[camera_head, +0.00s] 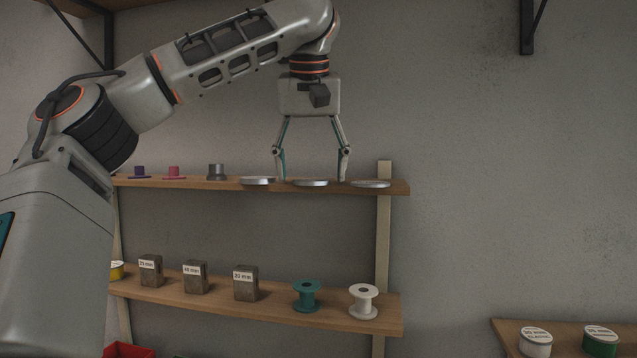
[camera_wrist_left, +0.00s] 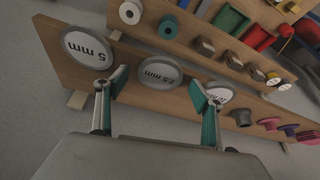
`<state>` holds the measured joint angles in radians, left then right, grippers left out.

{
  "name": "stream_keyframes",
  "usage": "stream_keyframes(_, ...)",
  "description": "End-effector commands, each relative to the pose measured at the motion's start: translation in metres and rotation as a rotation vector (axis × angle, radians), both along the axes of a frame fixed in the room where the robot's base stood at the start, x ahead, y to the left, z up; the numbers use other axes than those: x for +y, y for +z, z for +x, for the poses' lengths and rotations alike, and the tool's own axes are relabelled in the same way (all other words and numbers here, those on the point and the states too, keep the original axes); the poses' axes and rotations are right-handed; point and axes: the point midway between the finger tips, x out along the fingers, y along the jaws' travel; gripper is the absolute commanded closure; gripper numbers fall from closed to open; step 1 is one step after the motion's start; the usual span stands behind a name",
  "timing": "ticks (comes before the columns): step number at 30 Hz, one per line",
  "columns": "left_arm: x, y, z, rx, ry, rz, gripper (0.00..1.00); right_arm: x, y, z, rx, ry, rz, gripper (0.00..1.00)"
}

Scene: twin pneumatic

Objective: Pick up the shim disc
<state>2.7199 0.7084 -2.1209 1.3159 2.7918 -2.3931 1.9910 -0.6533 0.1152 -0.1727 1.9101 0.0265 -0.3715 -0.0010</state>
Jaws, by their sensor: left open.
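Three flat grey discs with white labels lie in a row on the upper shelf (camera_head: 222,187): a left disc (camera_head: 258,181), a middle disc (camera_head: 310,183) and a right disc (camera_head: 371,184). In the left wrist view, one disc reads 5 mm (camera_wrist_left: 87,47). The middle disc (camera_wrist_left: 160,72) has a label that looks like 2.5 mm, and the third (camera_wrist_left: 218,88) is partly covered by a finger. My left gripper (camera_head: 311,168) points down, open and empty, with its fingers on either side of the middle disc. My right gripper is not in view.
A grey flanged piece (camera_head: 216,172), a pink one (camera_head: 174,172) and a purple one (camera_head: 139,172) stand left of the discs. The lower shelf (camera_head: 275,305) holds labelled blocks, a teal spool (camera_head: 307,296) and a white spool (camera_head: 363,301).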

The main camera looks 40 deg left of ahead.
Motion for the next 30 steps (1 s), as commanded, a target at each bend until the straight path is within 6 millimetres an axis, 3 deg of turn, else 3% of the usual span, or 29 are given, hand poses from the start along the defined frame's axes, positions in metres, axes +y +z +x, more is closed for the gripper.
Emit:
stream_keyframes(6, 0.000, 0.000, 0.000, -0.001, 0.000, 0.000, 0.32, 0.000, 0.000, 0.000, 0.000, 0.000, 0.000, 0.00)
stream_keyframes(12, 0.000, 0.000, 0.000, 0.000, 0.000, 0.000, 0.84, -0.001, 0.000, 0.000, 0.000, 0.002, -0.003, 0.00)
stream_keyframes(23, 0.000, 0.001, 0.001, 0.000, -0.001, 0.000, 0.85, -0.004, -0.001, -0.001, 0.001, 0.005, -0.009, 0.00)
stream_keyframes(30, -0.004, 0.015, 0.008, -0.001, -0.013, 0.000, 0.85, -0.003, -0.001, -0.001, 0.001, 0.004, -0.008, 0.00)
